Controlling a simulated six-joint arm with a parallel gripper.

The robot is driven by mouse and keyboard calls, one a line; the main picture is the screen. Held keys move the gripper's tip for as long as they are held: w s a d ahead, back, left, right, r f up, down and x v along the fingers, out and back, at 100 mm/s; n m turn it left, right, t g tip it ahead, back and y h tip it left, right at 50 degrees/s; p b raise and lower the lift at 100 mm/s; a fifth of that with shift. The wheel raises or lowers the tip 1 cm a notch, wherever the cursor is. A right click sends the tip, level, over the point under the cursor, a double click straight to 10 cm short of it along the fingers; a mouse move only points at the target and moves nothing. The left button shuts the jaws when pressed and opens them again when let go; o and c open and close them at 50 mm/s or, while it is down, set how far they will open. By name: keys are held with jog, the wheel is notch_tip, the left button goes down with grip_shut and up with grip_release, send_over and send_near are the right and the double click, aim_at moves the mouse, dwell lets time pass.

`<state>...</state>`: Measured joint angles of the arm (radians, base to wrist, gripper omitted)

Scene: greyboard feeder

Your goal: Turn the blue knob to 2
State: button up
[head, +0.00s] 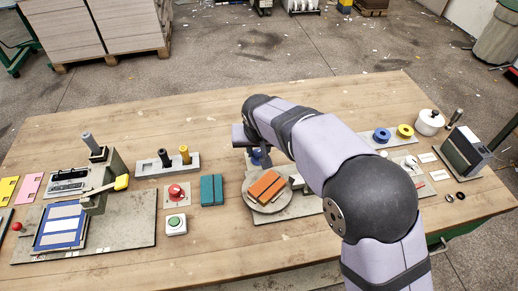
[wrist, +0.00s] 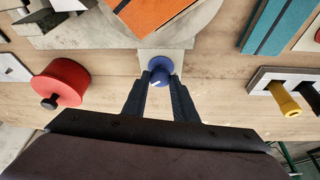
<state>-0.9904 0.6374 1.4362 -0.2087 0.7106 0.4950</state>
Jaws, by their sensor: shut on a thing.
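The blue knob (wrist: 161,70) sits on a small pale plate (wrist: 173,55) in the wrist view, with a short white mark on its face near the lower left. My gripper (wrist: 158,84) is shut on the knob, with one dark finger on each side of it. Any numbers around the knob are too small or hidden to read.
An orange block (head: 266,186) lies on the grey turntable (head: 258,204) close to the knob. A teal block (head: 211,190) and a rack with a yellow peg (head: 184,154) stand to the left.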

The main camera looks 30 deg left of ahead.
jog(key=shift+m, duration=0.3)
jog(key=o, duration=1)
jog(key=shift+o, duration=0.2)
jog(key=shift+r, duration=0.15)
jog(key=b+v, duration=0.1)
jog(key=v, duration=0.6)
jog(key=shift+s, duration=0.15)
